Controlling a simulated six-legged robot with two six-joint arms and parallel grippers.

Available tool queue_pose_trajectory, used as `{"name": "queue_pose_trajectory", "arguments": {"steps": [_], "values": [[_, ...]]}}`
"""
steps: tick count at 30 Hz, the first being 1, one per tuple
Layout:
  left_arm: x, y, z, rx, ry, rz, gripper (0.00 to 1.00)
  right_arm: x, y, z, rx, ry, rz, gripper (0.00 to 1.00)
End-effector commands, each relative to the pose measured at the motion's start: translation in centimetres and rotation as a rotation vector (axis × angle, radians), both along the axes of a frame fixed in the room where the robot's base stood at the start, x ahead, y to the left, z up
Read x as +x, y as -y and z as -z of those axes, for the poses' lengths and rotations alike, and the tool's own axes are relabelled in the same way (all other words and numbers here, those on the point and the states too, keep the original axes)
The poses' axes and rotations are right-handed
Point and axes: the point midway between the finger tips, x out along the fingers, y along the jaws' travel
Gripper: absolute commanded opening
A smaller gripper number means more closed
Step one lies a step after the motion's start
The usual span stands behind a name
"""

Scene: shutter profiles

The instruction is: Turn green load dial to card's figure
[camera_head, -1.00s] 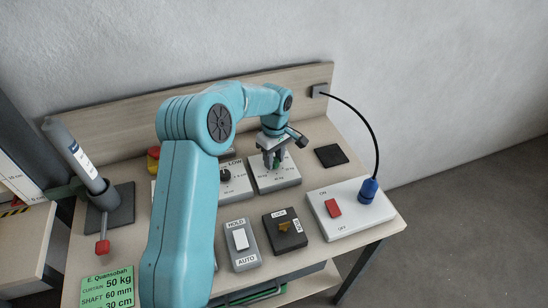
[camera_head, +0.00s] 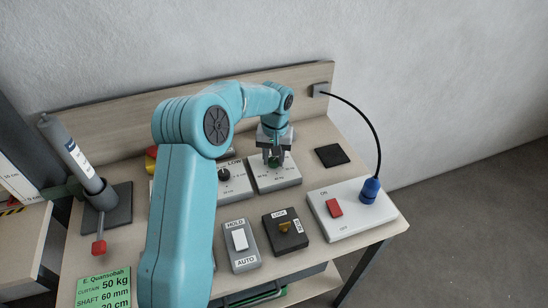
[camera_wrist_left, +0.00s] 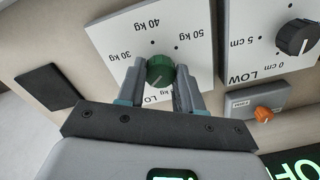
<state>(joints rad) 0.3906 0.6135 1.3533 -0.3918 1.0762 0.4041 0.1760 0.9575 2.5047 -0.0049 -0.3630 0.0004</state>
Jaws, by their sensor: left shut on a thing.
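The green load dial (camera_wrist_left: 160,70) sits on a white panel (camera_wrist_left: 107,36) marked in kg. It also shows in the head view (camera_head: 274,162). My left gripper (camera_wrist_left: 159,80) points down and is shut on the dial, one finger on each side. In the wrist view the scale reads 30, 40 and 50 kg upside down; another kg label is partly hidden by a finger. I cannot make out the dial's pointer mark clearly. The green card (camera_head: 104,287) at the bench's front left reads curtain 50 kg and shaft 60 mm. My right gripper is not in view.
A black dial (camera_wrist_left: 296,38) in cm stands beside the panel. An orange knob (camera_wrist_left: 263,114) is close by. In front are a hold/auto switch (camera_head: 240,240), a lock switch (camera_head: 285,229) and a white box with a red rocker (camera_head: 334,208). A black pad (camera_head: 331,155) lies at right.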

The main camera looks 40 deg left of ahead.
Motion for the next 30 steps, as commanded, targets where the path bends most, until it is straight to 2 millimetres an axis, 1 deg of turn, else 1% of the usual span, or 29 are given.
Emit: {"name": "queue_pose_trajectory", "arguments": {"steps": [30], "values": [[0.07,-0.07,-0.18,0.004,0.004,0.965,0.05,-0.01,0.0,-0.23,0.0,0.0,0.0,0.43]]}}
